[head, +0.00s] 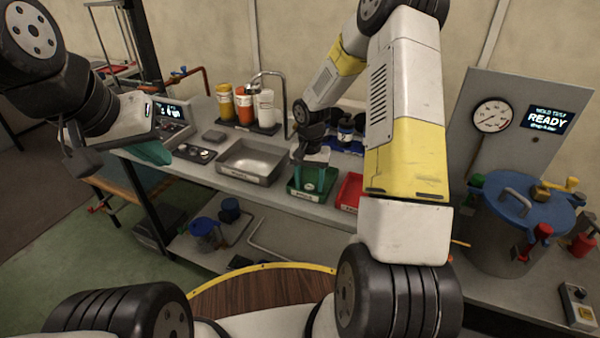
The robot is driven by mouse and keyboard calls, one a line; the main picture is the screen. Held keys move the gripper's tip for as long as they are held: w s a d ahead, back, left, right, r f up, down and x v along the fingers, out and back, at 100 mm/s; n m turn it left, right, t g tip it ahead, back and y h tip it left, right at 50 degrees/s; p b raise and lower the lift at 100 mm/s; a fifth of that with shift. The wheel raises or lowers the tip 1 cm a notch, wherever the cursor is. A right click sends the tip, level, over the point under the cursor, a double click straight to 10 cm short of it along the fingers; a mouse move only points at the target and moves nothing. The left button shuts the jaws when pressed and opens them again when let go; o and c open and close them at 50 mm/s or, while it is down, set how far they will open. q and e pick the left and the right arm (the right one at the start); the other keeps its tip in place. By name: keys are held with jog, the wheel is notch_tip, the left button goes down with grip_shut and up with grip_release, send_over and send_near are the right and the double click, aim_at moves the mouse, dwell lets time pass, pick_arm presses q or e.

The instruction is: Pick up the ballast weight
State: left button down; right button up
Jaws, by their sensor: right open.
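No object is clearly recognisable as the ballast weight. My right gripper (309,155) is open, pointing down at the back of a small green bin (322,198) on the bench. Something small lies in the bin, too small and partly covered to name, and I cannot tell whether the fingers touch it. My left gripper (78,158) hangs at the left, in front of the bench's left end, well away from the bin. Its fingers are dark and seen from the side, so their opening is unclear. My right arm hides part of the bench.
A red bin (349,191) stands right of the green one, a metal sink tray (250,160) left. At right are a blue-lidded vessel (520,203) and a gauge panel (490,116) reading READY. A lower shelf holds blue items (204,228).

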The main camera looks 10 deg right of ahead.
jog(key=shift+f, duration=0.1)
jog(key=shift+c, duration=0.4)
grip_shut()
